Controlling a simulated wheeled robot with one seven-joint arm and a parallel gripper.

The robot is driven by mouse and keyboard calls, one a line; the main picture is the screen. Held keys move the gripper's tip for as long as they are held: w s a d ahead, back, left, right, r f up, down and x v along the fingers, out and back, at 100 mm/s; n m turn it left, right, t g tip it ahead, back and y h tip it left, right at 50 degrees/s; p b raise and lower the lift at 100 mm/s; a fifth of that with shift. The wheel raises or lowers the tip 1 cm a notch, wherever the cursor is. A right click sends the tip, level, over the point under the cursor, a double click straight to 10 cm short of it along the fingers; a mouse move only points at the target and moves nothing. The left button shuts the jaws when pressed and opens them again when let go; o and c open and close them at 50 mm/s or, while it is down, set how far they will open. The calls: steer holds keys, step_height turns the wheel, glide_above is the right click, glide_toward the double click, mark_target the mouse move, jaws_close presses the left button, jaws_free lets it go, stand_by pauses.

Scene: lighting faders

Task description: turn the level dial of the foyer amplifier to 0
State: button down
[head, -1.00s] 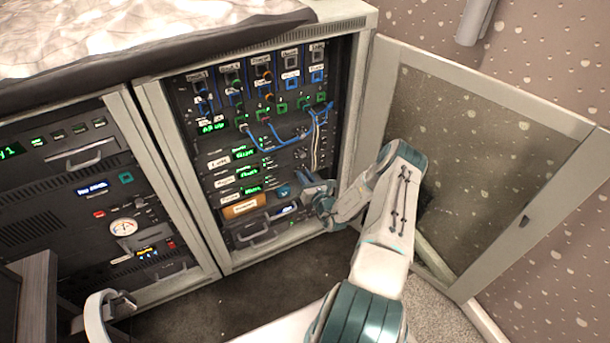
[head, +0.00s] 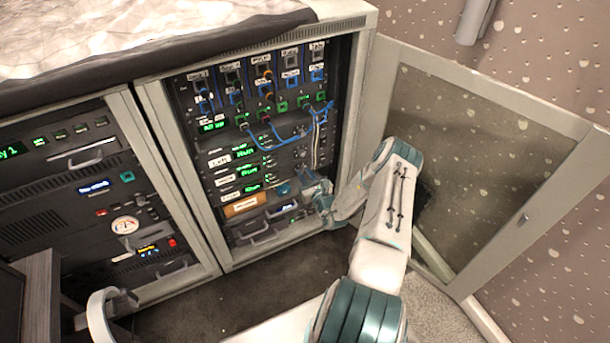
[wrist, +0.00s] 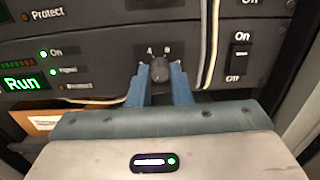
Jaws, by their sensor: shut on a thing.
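In the wrist view, my gripper (wrist: 160,82) has its two blue fingers closed on a small dark knob (wrist: 159,68) on a black panel, one finger on each side. The letters A and B stand above the knob. I cannot tell its exact setting or read a foyer label. A green "Run" display (wrist: 23,83) and small green lights are to its left, and a switch marked "On" (wrist: 238,62) is to its right. In the head view, my gripper (head: 312,188) is at the right side of the lower rack units, and my wrist hides the knob.
The right-hand rack (head: 195,220) has a glass door (head: 470,150) swung open to the right, beside my arm. Blue cables (head: 285,138) and pale cables (wrist: 209,45) hang close to the gripper. A second rack (head: 80,205) stands left. Dark floor lies in front.

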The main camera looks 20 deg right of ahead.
steer(key=c, duration=1.3)
jaws_free()
steer(key=s+p, duration=0.1)
steer(key=s, duration=1.3)
steer(key=shift+d+p, duration=0.25)
steer(key=shift+p, duration=0.05)
steer(key=shift+w, duration=0.1)
